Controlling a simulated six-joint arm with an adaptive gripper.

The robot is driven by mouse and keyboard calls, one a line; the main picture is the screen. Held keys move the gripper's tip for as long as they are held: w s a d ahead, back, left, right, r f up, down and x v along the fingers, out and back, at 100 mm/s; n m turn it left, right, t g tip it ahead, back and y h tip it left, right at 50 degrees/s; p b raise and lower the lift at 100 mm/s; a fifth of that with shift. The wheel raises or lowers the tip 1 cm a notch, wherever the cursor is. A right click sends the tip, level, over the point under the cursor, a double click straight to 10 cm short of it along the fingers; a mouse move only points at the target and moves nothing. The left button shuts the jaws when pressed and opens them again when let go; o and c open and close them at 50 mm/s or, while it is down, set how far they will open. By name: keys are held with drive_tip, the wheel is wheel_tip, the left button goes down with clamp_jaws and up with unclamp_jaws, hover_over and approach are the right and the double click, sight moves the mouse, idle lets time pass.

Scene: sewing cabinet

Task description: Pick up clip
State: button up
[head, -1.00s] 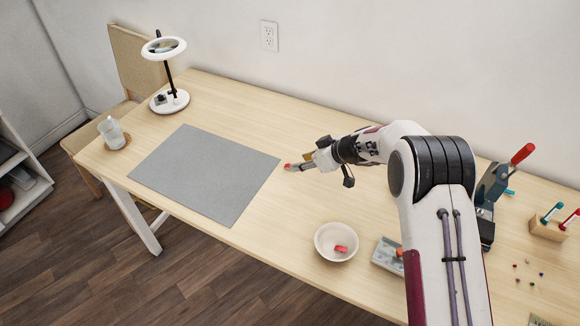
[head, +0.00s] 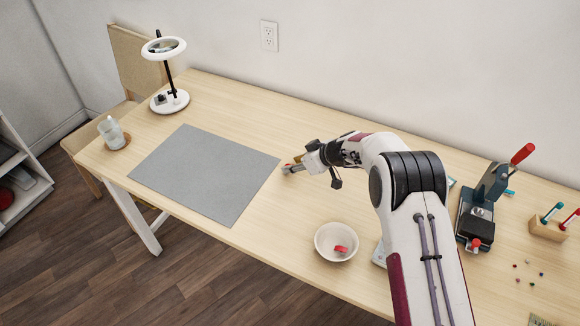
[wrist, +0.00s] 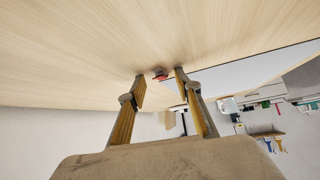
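A small red clip (wrist: 160,76) with a dark part lies on the wooden table, between and just beyond my fingertips in the wrist view. In the head view a bit of red, likely this clip (head: 287,166), shows at my fingertips, partly hidden. My gripper (wrist: 160,83) is open, with one finger on each side of the clip and a gap to each. In the head view my gripper (head: 294,168) is low over the table, right of the grey mat. Another red clip-like piece (head: 341,249) lies in the white bowl (head: 322,240).
The grey mat (head: 205,172) lies left of my gripper. A ring lamp (head: 168,98) and a glass jar (head: 112,132) stand farther left. A press with a red handle (head: 490,190), a pen block (head: 547,228) and small beads are at the right. My arm mostly hides a tray (head: 379,254).

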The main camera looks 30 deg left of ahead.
drive_tip(key=c, duration=0.9)
drive_tip(key=shift+o, duration=0.2)
wheel_tip(320, 180, up, 10)
idle(0.4)
idle(0.5)
